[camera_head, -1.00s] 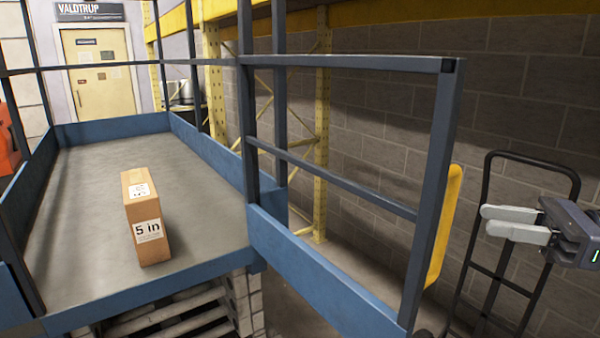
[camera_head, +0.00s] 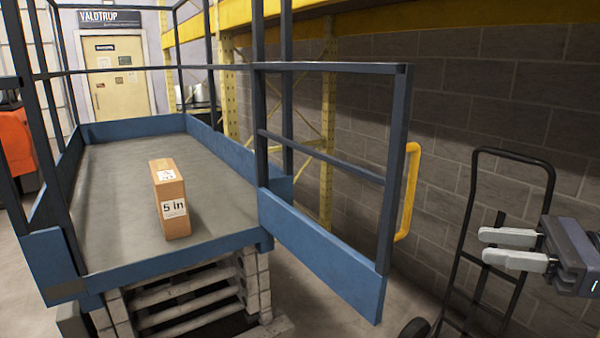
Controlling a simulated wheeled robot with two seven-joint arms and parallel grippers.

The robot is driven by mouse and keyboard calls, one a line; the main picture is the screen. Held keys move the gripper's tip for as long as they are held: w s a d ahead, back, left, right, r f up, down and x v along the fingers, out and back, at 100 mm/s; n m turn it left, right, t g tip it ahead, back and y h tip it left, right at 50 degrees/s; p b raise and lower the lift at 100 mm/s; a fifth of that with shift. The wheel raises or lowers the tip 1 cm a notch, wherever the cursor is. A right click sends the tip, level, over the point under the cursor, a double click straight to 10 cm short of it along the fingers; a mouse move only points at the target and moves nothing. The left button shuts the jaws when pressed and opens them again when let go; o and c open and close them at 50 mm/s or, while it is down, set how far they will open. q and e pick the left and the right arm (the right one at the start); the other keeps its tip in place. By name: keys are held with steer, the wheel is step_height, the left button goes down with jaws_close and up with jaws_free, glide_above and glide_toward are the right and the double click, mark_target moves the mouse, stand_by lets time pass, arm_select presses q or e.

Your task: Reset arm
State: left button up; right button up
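My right gripper (camera_head: 511,250) is at the right edge of the head view, its two pale fingers pointing left. A small gap shows between the fingers, and nothing is between them. It is in the air in front of a black hand truck, well away from the box. A brown cardboard box (camera_head: 171,205) marked "5 in" stands upright on the grey platform of a blue lift (camera_head: 190,262). My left gripper is not in view.
The lift's railed gate (camera_head: 325,258) stands swung out toward the right, with a yellow handle (camera_head: 409,190) behind it. A black hand truck (camera_head: 466,215) stands by the grey block wall. A yellow door (camera_head: 112,78) is at the back. Bare floor shows below the gate.

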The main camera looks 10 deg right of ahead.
steer(key=s+a+f+n+g+h, duration=0.1)
steer(key=s+a+f+n+h, duration=0.2)
steer(key=f+n, duration=0.4)
steer(key=s+a+f+n+g+h, duration=0.1)
steer(key=s+a+f+n+h, duration=0.3)
steer(key=f+n, duration=0.3)
steer(key=s+a+f+n+h, duration=0.4)
steer(key=f+n, duration=0.3)
steer(key=f, duration=0.5)
steer(key=shift+a+f+g, duration=0.25)
steer(key=shift+f+g, duration=0.1)
steer(key=shift+g, duration=0.05)
